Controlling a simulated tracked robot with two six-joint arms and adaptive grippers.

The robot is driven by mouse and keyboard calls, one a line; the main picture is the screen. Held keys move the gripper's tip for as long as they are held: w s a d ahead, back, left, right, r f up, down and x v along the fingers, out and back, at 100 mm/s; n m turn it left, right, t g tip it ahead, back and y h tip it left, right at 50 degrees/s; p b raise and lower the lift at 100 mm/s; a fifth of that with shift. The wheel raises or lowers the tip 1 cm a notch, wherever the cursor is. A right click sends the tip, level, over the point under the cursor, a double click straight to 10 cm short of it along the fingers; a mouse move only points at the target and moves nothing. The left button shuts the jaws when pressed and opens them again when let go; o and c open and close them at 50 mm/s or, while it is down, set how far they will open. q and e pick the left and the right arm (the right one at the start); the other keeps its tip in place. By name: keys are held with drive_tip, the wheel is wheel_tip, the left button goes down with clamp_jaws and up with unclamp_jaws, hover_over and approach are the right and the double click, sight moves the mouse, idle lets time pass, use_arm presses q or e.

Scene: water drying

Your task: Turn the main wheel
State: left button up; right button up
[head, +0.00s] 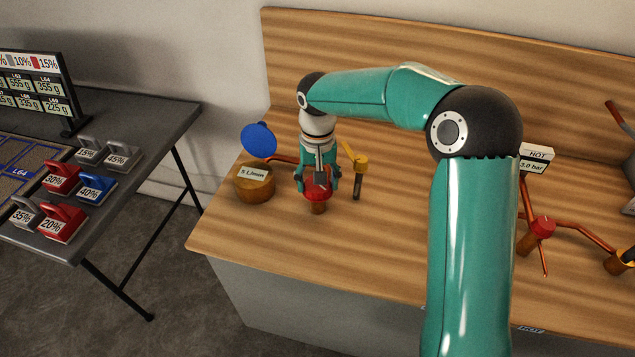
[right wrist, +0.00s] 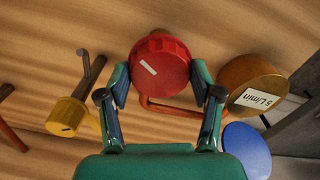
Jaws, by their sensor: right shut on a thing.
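The red wheel (head: 317,193), a ribbed round knob with a white mark on top, stands on a copper-coloured stem on the wooden bench. It fills the top middle of the right wrist view (right wrist: 160,68). My right gripper (head: 318,182) reaches down over it and is shut on it, with one finger on each side (right wrist: 160,85). In the head view the gripper hides part of the wheel. My left gripper is not in view.
Close right is a yellow valve (head: 357,162). A dark table (head: 150,118) holds weights at left.

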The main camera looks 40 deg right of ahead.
drive_tip(key=shift+m, duration=0.6)
drive_tip(key=o, duration=1.1)
drive_tip(key=shift+o, duration=0.2)
drive_tip(key=shift+r, duration=0.1)
wheel_tip(320, 180, up, 12)
drive_tip(key=shift+f, duration=0.2)
